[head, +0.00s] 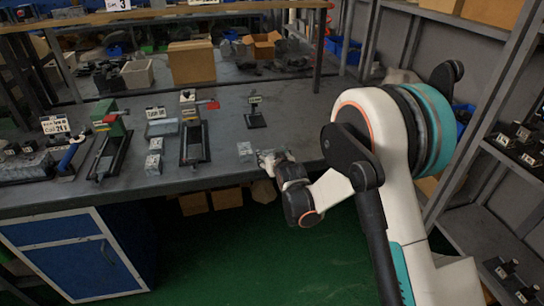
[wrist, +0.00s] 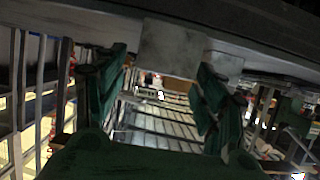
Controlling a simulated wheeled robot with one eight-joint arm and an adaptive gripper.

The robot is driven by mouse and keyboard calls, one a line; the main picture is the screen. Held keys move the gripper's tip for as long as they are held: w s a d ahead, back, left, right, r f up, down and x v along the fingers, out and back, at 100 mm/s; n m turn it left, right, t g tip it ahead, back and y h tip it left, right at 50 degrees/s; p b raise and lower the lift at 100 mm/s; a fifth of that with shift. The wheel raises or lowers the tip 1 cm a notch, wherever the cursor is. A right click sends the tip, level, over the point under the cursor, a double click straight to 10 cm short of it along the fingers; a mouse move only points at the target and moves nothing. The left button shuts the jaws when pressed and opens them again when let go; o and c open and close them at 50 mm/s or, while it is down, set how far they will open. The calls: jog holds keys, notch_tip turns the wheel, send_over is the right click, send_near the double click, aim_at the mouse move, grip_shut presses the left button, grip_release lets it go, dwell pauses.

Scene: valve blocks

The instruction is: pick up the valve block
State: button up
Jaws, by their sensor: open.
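A grey metal valve block (head: 245,150) sits near the front edge of the workbench (head: 225,176). My gripper (head: 268,160) is just right of it in the head view, low at the bench edge. In the wrist view my gripper (wrist: 163,68) is open, with a green finger on each side. A pale grey block (wrist: 172,47) shows at the top, beyond and roughly between the fingertips. I cannot tell whether either finger touches it. Two more similar blocks, one (head: 154,144) behind the other (head: 152,165), stand farther left on the bench.
A vise with a red part (head: 194,125) and a green vise (head: 113,135) stand left on the bench. A small black stand (head: 256,113) is behind the block. Shelving (head: 500,150) is at the right. The bench between the vise and the near block is clear.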

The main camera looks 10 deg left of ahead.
jog(key=v, duration=1.2)
